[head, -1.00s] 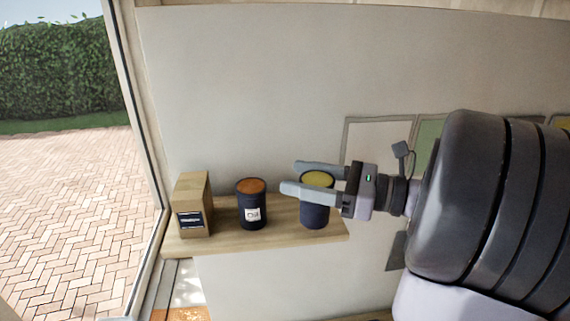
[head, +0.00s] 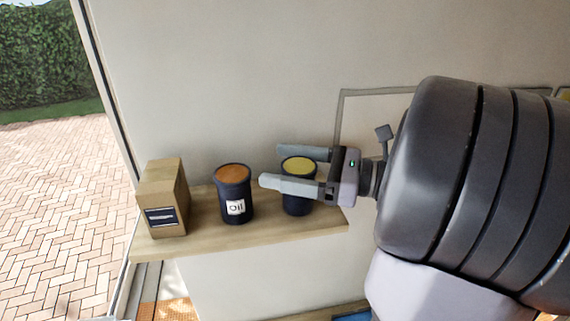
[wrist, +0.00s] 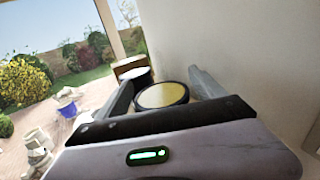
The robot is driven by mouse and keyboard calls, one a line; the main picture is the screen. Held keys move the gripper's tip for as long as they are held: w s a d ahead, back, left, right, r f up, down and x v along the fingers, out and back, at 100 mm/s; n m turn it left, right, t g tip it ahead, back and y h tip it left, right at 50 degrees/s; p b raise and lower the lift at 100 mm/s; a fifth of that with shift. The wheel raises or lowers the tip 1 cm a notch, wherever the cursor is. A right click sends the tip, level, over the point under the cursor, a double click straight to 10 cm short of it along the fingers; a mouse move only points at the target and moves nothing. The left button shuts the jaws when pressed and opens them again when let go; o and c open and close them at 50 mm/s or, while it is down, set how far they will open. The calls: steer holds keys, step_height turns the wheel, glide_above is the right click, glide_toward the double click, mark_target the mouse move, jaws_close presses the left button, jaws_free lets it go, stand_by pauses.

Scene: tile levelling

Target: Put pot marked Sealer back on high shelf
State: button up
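A dark blue pot with a yellow top (head: 297,204) stands upright at the right end of the wooden shelf (head: 270,230). Its label is not visible, so I cannot read Sealer on it. My gripper (head: 268,167) reaches in from the right, with one finger on the far side of this pot's rim and one on the near side. The near finger hides part of the pot. In the wrist view, the yellow top (wrist: 162,95) lies between my fingers with a small gap showing, so my gripper looks open around it.
A dark blue pot labelled Oil (head: 235,204) with an orange-brown top stands left of my fingertips. A cardboard box (head: 164,200) is at the shelf's left end. The plain wall (head: 230,90) rises behind the shelf.

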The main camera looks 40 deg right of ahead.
steer(key=shift+w, duration=0.2)
steer(key=shift+r, duration=0.2)
steer(key=b+v, duration=0.2)
steer(key=v, duration=1)
steer(key=shift+d+f, duration=0.1)
